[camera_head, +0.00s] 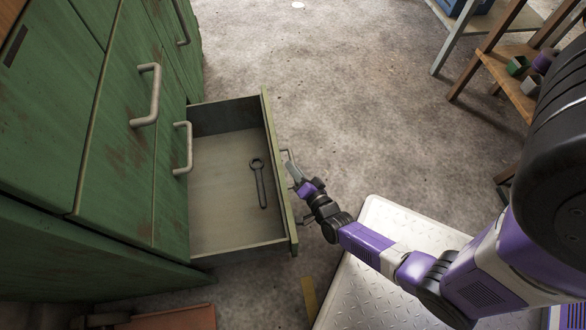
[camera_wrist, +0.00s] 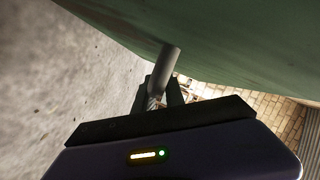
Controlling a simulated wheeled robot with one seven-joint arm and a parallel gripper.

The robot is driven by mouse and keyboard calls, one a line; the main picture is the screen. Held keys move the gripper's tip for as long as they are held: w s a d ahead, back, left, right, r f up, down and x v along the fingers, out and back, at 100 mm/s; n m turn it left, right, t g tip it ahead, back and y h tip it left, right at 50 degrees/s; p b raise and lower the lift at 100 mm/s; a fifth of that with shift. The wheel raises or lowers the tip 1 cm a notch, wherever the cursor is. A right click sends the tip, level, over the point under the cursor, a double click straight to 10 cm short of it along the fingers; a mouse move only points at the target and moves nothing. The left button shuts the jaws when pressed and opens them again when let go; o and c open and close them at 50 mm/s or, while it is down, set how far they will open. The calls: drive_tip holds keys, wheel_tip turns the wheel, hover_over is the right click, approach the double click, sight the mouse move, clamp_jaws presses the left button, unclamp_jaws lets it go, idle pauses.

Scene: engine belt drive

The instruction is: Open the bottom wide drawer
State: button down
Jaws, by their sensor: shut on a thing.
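The bottom wide drawer (camera_head: 222,208) stands pulled well out of the green cabinet (camera_head: 125,120) in the head view. A dark wrench (camera_head: 259,184) lies inside it. The drawer's green front (camera_head: 279,165) faces right and carries a bar handle (camera_head: 286,156). My gripper (camera_head: 296,180) is at this handle, on the outer side of the front. In the wrist view the handle bar (camera_wrist: 169,62) runs down between the dark fingers of my gripper (camera_wrist: 157,97), which are shut on it. The fingertips are small and partly hidden in the head view.
A white tread-plate platform (camera_head: 375,270) lies on the floor at the lower right. Wooden shelving (camera_head: 510,70) stands at the upper right. Other cabinet handles (camera_head: 148,95) stick out above the drawer. The concrete floor (camera_head: 330,80) beyond the drawer is clear.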

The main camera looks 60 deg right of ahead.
drive_tip(key=c, duration=1.4)
unclamp_jaws()
drive_tip(key=p+v, duration=0.2)
drive_tip(key=v, duration=0.5)
drive_tip(key=shift+s+a+p, duration=0.25)
drive_tip(key=shift+s+p, duration=0.05)
drive_tip(key=shift+r, duration=0.1)
drive_tip(key=s+a+r+n+y+p, duration=0.2)
drive_tip(key=a+r+n+p, duration=0.3)
drive_tip(key=r+p, duration=0.6)
drive_tip(key=s+a+r+n+t+y+p, duration=0.1)
drive_tip(key=s+a+r+n+y+p, duration=0.2)
drive_tip(key=r, duration=3)
drive_tip(key=s+a+r+n+y+p, duration=0.3)
drive_tip(key=a+r+n+p, duration=0.5)
drive_tip(key=r+p, duration=1)
wheel_tip(320, 180, up, 5)
drive_tip(key=shift+s+a+r+n+t+p, duration=0.1)
drive_tip(key=shift+s+a+n+t+p, duration=0.25)
drive_tip(key=shift+s+n, duration=0.6)
